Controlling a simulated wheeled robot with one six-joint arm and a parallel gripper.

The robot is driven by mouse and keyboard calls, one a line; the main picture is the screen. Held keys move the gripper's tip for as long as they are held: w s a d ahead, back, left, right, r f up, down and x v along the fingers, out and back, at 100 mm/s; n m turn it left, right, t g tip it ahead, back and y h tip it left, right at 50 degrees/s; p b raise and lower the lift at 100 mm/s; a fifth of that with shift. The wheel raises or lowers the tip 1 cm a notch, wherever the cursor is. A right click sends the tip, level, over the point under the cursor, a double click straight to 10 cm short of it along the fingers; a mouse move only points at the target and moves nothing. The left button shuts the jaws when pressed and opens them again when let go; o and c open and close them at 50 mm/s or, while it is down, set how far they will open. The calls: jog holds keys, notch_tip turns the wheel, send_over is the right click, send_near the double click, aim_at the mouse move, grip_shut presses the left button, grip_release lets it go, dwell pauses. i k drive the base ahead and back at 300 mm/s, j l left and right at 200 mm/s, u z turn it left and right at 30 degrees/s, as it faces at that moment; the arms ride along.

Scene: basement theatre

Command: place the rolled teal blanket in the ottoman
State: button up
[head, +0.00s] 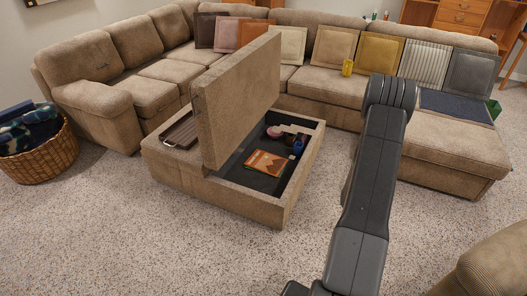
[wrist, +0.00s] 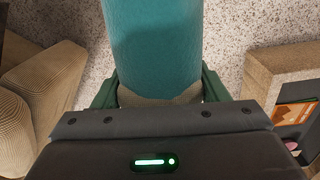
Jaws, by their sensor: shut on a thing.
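The rolled teal blanket (wrist: 155,45) fills the upper middle of the wrist view, with a beige band near its lower end. My gripper (wrist: 160,88) is shut on it, with a green finger on each side. In the head view my arm hides the gripper and blanket. The ottoman (head: 240,205) stands on the carpet left of my arm, its hinged lid (head: 240,97) raised upright. Its right compartment is open, with a dark lining. The ottoman's edge (wrist: 282,68) also shows at the right of the wrist view, apart from the blanket.
In the open compartment lie an orange book (head: 267,163), a pink item and small dark-blue items; part of its floor is bare. A brown tray (head: 180,131) rests on the ottoman's closed left side. A sectional sofa (head: 325,83) stands behind. A wicker basket (head: 40,157) is far left.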

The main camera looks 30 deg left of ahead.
aim_at(255, 183)
jog(key=i+j, duration=0.15)
jog(key=j, duration=0.25)
jog(key=i+j, duration=0.15)
jog(key=j, duration=0.25)
jog(key=i+j, duration=0.15)
jog(key=j, duration=0.3)
jog(key=i+j+z, duration=0.1)
jog(key=j, duration=0.3)
jog(key=i+j, duration=0.2)
jog(key=j, duration=0.2)
jog(key=i+j, duration=0.15)
jog(key=j, duration=0.25)
jog(key=i+j, duration=0.15)
jog(key=j, duration=0.3)
jog(key=i+j, duration=0.15)
jog(key=j, duration=0.25)
jog(key=z, duration=0.05)
